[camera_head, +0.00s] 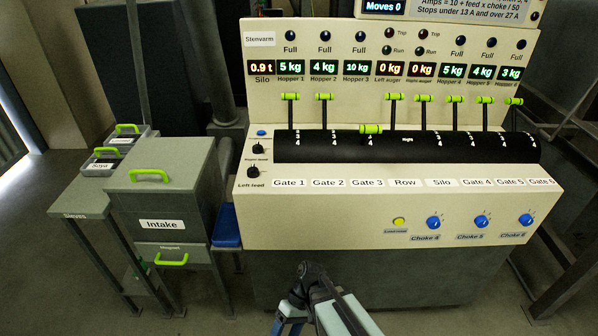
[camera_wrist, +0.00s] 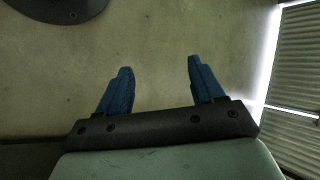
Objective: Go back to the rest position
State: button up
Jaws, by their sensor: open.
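My gripper (camera_wrist: 157,66) shows in the wrist view with its two blue fingers apart and nothing between them. Bare floor lies beyond the fingertips. In the head view my arm stands at the bottom middle, in front of the control desk (camera_head: 400,222) and apart from it; the fingers cannot be made out clearly there. On the desk, the green-handled Gate 3 lever (camera_head: 370,129) is low, while the other levers, such as the Gate 1 lever (camera_head: 290,97) and Row lever (camera_head: 395,97), are up.
A grey Intake box (camera_head: 163,192) with green handles and a side table (camera_head: 80,208) with small boxes stand left of the desk. A blue pad (camera_head: 227,225) lies between. In the wrist view a dark round base (camera_wrist: 60,8) is at upper left and a slatted panel (camera_wrist: 300,70) at right.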

jog(key=s+d+f+m+h, duration=0.2)
jog(key=s+d+f+m, duration=0.1)
jog(key=s+d+f, duration=0.4)
jog(key=s+d+f+m+h, duration=0.2)
jog(key=s+d+f, duration=0.5)
jog(key=d, duration=0.7)
notch_tip(320, 180, down, 3)
jog(key=shift+s+d+r+m+h, duration=0.2)
jog(key=shift+m+h, duration=0.1)
jog(key=shift+m, duration=0.4)
